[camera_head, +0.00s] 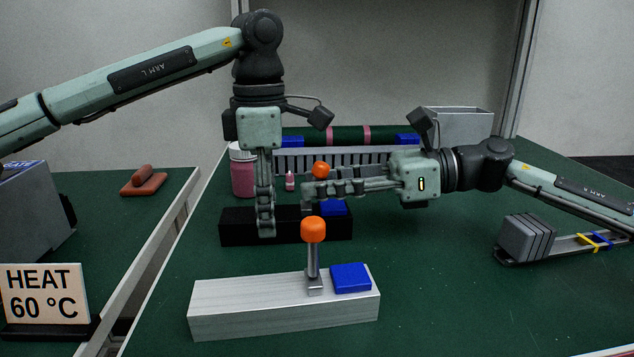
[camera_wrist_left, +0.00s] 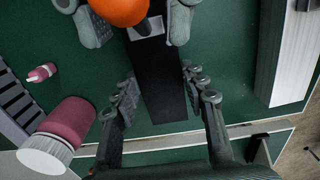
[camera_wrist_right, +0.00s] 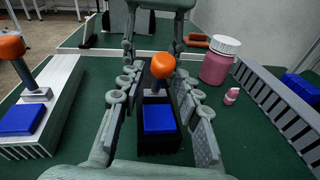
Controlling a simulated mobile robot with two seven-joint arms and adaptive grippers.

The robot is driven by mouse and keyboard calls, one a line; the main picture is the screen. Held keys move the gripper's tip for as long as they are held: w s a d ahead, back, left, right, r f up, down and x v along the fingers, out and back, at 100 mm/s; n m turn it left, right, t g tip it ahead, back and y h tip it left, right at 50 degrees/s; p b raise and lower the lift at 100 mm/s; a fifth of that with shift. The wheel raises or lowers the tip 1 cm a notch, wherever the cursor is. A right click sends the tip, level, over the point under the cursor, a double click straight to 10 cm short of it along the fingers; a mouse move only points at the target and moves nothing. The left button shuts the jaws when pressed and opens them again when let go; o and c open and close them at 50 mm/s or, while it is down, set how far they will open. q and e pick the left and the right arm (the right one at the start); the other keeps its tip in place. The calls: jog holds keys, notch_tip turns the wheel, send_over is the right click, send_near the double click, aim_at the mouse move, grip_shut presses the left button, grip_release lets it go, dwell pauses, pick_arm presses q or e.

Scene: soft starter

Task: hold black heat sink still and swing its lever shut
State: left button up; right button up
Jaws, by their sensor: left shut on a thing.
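The black heat sink (camera_head: 236,228) lies on the green table behind a white one. Its lever stands roughly upright with an orange knob (camera_head: 320,169), and a blue block (camera_wrist_right: 159,118) sits on its right end. My left gripper (camera_head: 266,226) points down and is shut on the left part of the black heat sink, which also shows between its fingers in the left wrist view (camera_wrist_left: 158,75). My right gripper (camera_head: 308,191) reaches in level from the right. Its fingers are open on either side of the lever, just below the knob; contact cannot be told.
The white heat sink (camera_head: 250,308) with its own upright orange-knobbed lever (camera_head: 313,232) stands in front. A pink bottle (camera_head: 243,175), a small pink vial (camera_head: 290,181) and a grey finned rack (camera_head: 380,157) are behind. A grey block stack (camera_head: 526,238) is at right.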

jog(key=d, duration=0.3)
jog(key=s+d+r, duration=0.1)
jog(key=d, duration=0.6)
jog(key=shift+s+d+r, duration=0.3)
jog(key=shift+d+r, duration=0.05)
jog(key=shift+d, duration=0.05)
jog(key=shift+o, duration=0.7)
jog(key=a+r+n+g+h, duration=0.1)
jog(key=a+r+h, duration=0.6)
jog(key=r+h, duration=0.45)
jog(key=x, duration=1.2)
jog(key=shift+w+d+f, duration=0.15)
jog(key=shift+w, duration=0.15)
